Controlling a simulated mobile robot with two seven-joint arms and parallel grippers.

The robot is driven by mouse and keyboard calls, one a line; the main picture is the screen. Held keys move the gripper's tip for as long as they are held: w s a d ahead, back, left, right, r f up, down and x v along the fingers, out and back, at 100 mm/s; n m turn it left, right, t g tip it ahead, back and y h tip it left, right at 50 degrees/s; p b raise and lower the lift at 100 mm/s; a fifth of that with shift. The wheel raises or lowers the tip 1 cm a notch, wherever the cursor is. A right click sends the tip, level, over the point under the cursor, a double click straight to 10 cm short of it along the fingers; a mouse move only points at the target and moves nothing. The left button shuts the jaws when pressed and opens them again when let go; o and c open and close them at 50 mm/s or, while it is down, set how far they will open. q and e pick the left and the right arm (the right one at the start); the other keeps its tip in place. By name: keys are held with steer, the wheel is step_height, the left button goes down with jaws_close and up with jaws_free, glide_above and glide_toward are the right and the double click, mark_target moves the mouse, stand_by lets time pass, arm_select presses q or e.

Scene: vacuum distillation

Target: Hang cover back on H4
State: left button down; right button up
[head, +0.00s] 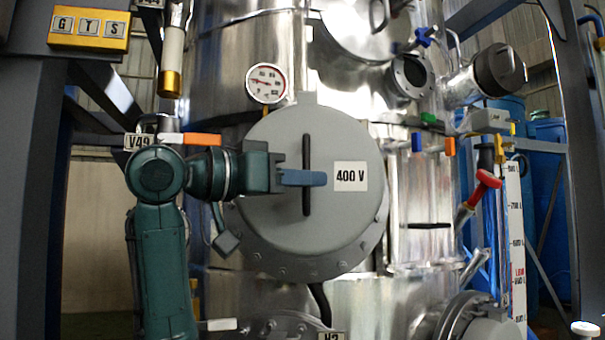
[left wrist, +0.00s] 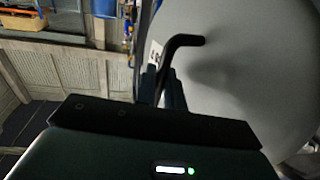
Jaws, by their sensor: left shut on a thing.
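A round grey cover (head: 345,215) marked "400 V" is in the middle of the head view, in front of the steel vessel. A dark vertical handle (head: 306,150) stands out from its face. My left gripper (head: 315,178) is shut on this handle at about its middle. In the left wrist view the handle (left wrist: 185,42) passes between the fingers, and the cover's grey face (left wrist: 235,75) fills the right side. A bolted flange rim (head: 300,268) shows below the cover; whether the cover touches it I cannot tell. No H4 label is readable. My right gripper is not in view.
A pressure gauge (head: 267,83) sits just above the cover. An orange-handled valve (head: 201,139) labelled V49 is to its left. A red-handled valve (head: 487,179) and a level scale (head: 514,240) are to the right. A dark steel column (head: 30,200) stands at the far left.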

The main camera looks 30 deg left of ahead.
mark_target(292, 199)
arm_select(q)
steer(key=shift+w+a+r+p, duration=0.1)
steer(key=shift+w+a+p, duration=0.1)
steer(key=shift+w+a, duration=0.3)
steer(key=shift+w+a+p, duration=0.2)
steer(key=shift+w+a, duration=0.05)
steer(key=shift+w, duration=0.45)
steer(key=shift+w+a+f, duration=0.2)
steer(key=shift+w+a, duration=0.15)
steer(key=shift+w, duration=0.3)
steer(key=shift+w+a+f, duration=0.2)
steer(key=shift+w+a, duration=0.15)
steer(key=shift+w, duration=0.25)
steer(key=shift+f, duration=0.55)
steer(key=shift+f+b, duration=0.35)
steer(key=shift+b, duration=0.15)
steer(key=shift+f, duration=0.15)
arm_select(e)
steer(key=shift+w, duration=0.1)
